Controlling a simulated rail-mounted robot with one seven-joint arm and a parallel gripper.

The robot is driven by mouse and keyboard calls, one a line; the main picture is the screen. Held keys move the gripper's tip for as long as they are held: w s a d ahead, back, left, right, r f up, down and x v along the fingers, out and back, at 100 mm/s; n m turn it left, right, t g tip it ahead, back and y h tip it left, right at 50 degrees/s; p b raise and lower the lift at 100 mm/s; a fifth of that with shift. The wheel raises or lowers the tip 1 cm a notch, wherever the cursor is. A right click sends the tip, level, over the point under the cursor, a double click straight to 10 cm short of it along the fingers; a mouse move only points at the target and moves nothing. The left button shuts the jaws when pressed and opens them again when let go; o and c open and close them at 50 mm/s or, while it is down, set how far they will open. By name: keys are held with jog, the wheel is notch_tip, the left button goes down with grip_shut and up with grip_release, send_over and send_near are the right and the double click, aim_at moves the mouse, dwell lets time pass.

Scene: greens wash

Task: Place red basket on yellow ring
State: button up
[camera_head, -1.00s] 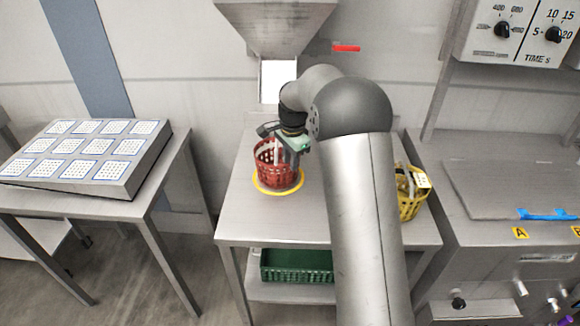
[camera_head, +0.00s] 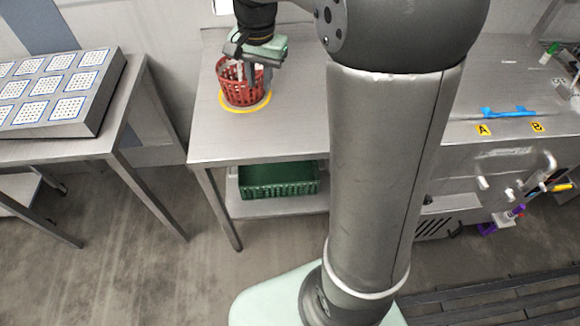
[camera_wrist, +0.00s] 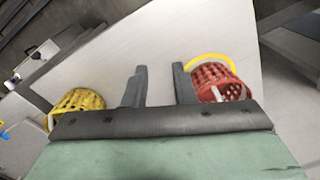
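The red basket (camera_head: 236,93) stands upright on the steel table, inside or on the yellow ring (camera_head: 266,101). My gripper (camera_head: 257,76) is just above and beside the basket's right side in the head view. In the wrist view my gripper (camera_wrist: 161,85) has its two fingers apart with bare table between them. There the red basket (camera_wrist: 225,86) is right of the right finger, partly hidden by the gripper body, with the yellow ring (camera_wrist: 209,56) behind it.
A yellow basket (camera_wrist: 78,101) is at the left in the wrist view; my arm hides it in the head view. A green crate (camera_head: 278,181) is on the shelf below. A table with a sloped panel (camera_head: 50,90) stands at left. The tabletop between the baskets is clear.

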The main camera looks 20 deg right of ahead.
jog(key=s+a+f+n, duration=0.1)
jog(key=s+f+n, duration=0.2)
jog(key=s, duration=0.8)
jog(key=s+f+n, duration=0.3)
jog(key=s+n, duration=0.2)
jog(key=s, duration=0.7)
jog(key=shift+a+f+n, duration=0.25)
jog(key=shift+a+n, duration=0.05)
jog(key=shift+a, duration=0.1)
notch_tip(320, 180, up, 14)
jog(key=d+p, duration=0.1)
jog(key=p, duration=1.1)
jog(key=shift+d+t+p, duration=0.15)
jog(key=shift+t+p, duration=0.15)
jog(key=shift+p, duration=0.05)
jog(key=shift+w+r, duration=0.1)
